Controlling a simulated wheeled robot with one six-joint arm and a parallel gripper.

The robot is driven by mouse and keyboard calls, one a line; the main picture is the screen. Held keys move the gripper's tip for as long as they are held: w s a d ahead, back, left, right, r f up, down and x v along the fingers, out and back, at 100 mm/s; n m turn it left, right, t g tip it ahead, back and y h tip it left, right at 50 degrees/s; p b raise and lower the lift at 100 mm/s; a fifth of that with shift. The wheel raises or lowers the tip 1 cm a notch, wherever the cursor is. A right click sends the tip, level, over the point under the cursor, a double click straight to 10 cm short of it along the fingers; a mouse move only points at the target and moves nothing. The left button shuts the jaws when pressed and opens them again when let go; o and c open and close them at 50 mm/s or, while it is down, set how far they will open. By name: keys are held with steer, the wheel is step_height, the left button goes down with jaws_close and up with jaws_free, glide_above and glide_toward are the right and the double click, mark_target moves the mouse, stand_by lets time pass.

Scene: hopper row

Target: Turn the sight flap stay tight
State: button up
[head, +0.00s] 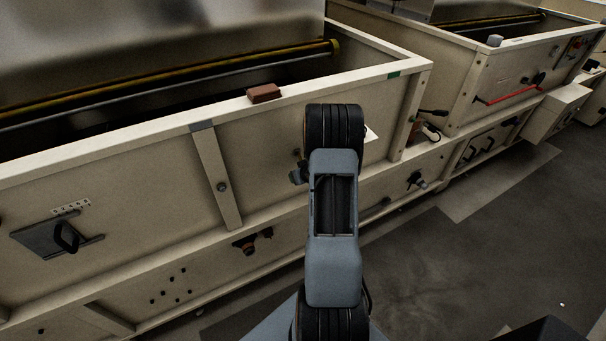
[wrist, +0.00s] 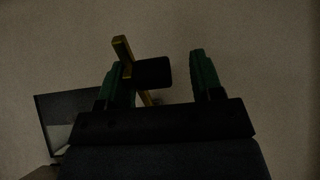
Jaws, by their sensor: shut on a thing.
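In the wrist view my gripper (wrist: 163,72) has two green fingers against a plain beige panel. A brass-coloured bar (wrist: 122,48) with a black block-shaped grip (wrist: 152,72), which I take for the sight flap stay, lies at the left finger. The black grip sits between the fingers, and my gripper is shut on it, though a gap seems to show beside the right finger. The bar is tilted and runs partly behind the left finger. A dark-framed pane (wrist: 62,118) is at the lower left. In the head view my arm hides the fingers and the stay.
The long beige hopper (head: 120,180) fills the left of the head view. A brown block (head: 264,93) lies on its rim. A dark plate with a handle (head: 60,236) is at the left. A second hopper (head: 500,80) has a red bar (head: 512,90).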

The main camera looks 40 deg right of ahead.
steer(key=shift+s+d, duration=0.1)
steer(key=shift+d, duration=0.05)
stand_by(0.4)
steer(key=shift+r, duration=0.15)
steer(key=shift+s+r, duration=0.3)
steer(key=s+a+r, duration=0.1)
steer(key=s, duration=0.3)
steer(key=s+a, duration=0.1)
steer(key=s, duration=0.4)
steer(key=s+a+r, duration=0.1)
steer(key=s, duration=0.4)
steer(key=shift+s+a+r, duration=0.25)
steer(key=shift+r, duration=0.1)
